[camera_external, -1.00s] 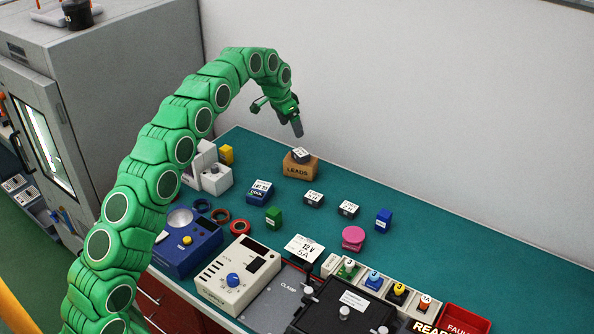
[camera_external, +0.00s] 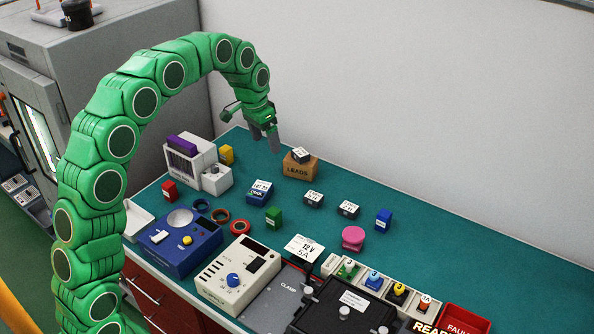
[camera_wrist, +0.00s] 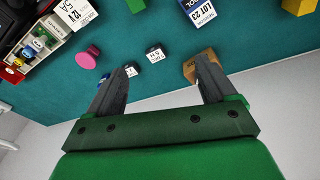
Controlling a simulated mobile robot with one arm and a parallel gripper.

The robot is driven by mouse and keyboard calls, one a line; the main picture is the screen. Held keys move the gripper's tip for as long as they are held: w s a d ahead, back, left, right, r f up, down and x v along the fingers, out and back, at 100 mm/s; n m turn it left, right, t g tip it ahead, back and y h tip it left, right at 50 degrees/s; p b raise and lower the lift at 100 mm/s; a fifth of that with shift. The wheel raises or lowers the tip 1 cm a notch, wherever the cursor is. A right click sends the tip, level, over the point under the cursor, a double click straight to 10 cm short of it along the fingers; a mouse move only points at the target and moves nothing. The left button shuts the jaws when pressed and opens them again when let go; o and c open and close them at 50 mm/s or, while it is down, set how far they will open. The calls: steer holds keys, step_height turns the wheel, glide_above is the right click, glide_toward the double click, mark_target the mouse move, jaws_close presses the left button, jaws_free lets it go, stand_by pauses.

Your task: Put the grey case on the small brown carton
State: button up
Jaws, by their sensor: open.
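The small brown carton (camera_external: 299,171), marked LEADS, stands near the back edge of the green bench. A small dark grey case (camera_external: 301,155) with a white label lies on top of it. Two similar dark grey cases, one (camera_external: 313,199) nearer the carton and one (camera_external: 348,209) farther right, lie on the bench top. My gripper (camera_external: 265,144) is open and empty, above the bench just left of the carton. In the wrist view the carton (camera_wrist: 190,70) is partly behind the right finger, and the case on it cannot be made out.
A blue labelled box (camera_external: 260,193), a green block (camera_external: 273,218), a blue block (camera_external: 383,220) and a pink spool (camera_external: 353,238) stand around the cases. Instruments and a red bin (camera_external: 464,319) line the front. The bench right of the blue block is clear.

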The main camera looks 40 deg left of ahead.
steer(key=s+f+n+g, duration=0.1)
steer(key=s+f, duration=0.1)
steer(key=s, duration=2.1)
steer(key=s+d+f+n+g+y, duration=0.1)
steer(key=s+f+n+g, duration=0.1)
steer(key=s, duration=2.2)
steer(key=shift+s+d+f, duration=0.15)
steer(key=shift+f, duration=0.55)
steer(key=shift+o, duration=0.2)
